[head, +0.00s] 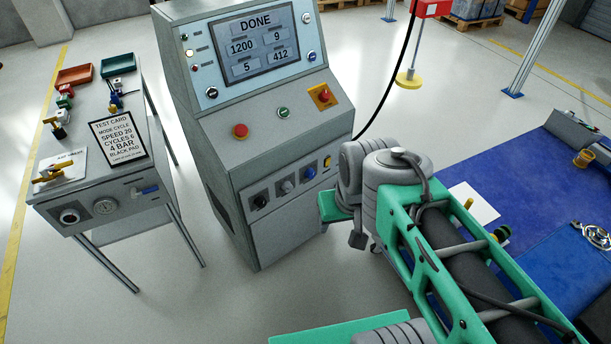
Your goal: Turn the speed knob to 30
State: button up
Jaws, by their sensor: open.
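The test console (225,150) stands in the middle of the head view. Its lower front has a row of controls: a black knob (261,201), a grey knob (286,187), a blue knob (309,172) and a yellow control (327,162). Their labels and settings are too small to read, so I cannot tell which is the speed knob. The screen (255,47) shows DONE, 1200, 9, 5 and 412. My arm comes in from the lower right, its far links close to the console's right side. My gripper is not visible.
A test card (118,138) on the left side table reads SPEED 20, CYCLES 6, 4 BAR. Red buttons (240,131) and (324,96) and a green button (283,112) sit on the sloped desk. A blue-topped bench (510,165) stands right. Floor before the console is clear.

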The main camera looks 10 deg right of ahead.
aim_at(286, 186)
jog(key=u, duration=3.05)
jog(key=k, duration=0.45)
jog(key=z, duration=1.4)
